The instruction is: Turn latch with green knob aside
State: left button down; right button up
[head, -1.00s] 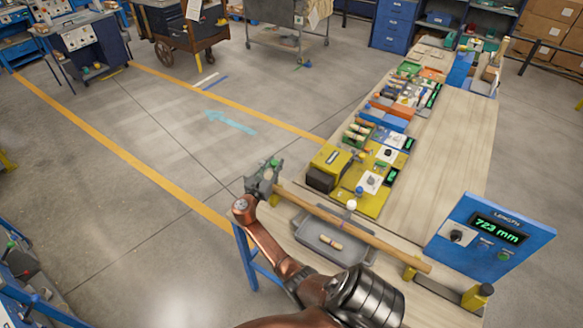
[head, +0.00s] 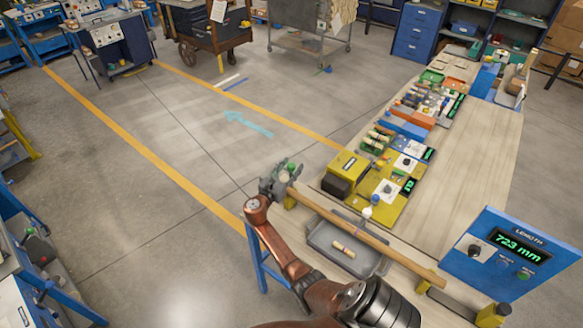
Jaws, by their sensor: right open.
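The green knob (head: 291,168) shows at the left end of the bench, right at my right gripper (head: 281,177). The latch that bears it is mostly hidden by the gripper, so I cannot tell its angle. My right gripper is open, its grey fingers around or beside the knob; contact cannot be made out. A long wooden rod (head: 400,257) runs from just beside the gripper to the right along the bench's near edge. My left gripper is not in view.
A grey tray (head: 318,240) holding a short wooden piece lies under the rod. A white-topped knob (head: 367,212) stands behind the rod. A blue length display (head: 510,257) reads 723 mm at right. Yellow fixtures (head: 348,165) stand behind the gripper.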

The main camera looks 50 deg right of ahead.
jog(key=v, duration=1.2)
